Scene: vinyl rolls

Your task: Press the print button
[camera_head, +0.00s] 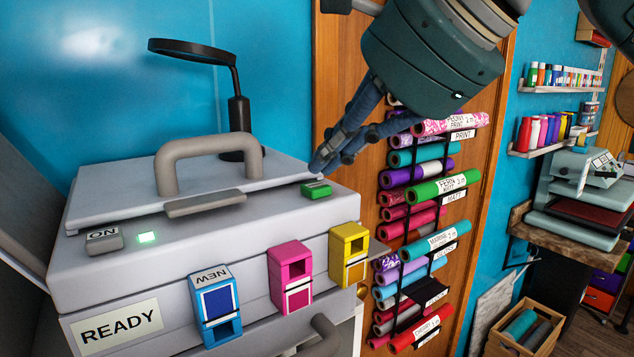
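The printer (300,215) is a grey box with a lid and a handle on top, and its front label (118,325) reads "READY". A green button (316,190) sits at the right end of its top front edge. I cannot read any mark on it. A grey "ON" switch (103,240) and a lit green lamp (148,237) are at the left end. My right gripper (328,163) has its fingers close together, empty, with the tips just above and behind the green button. Whether they touch it I cannot tell. My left gripper is not in view.
Blue, magenta and yellow cartridges (289,278) stick out of the printer's front. A black lamp (240,125) stands behind it. A rack of vinyl rolls (430,188) hangs on the wooden door to the right. A heat press (585,190) stands at far right.

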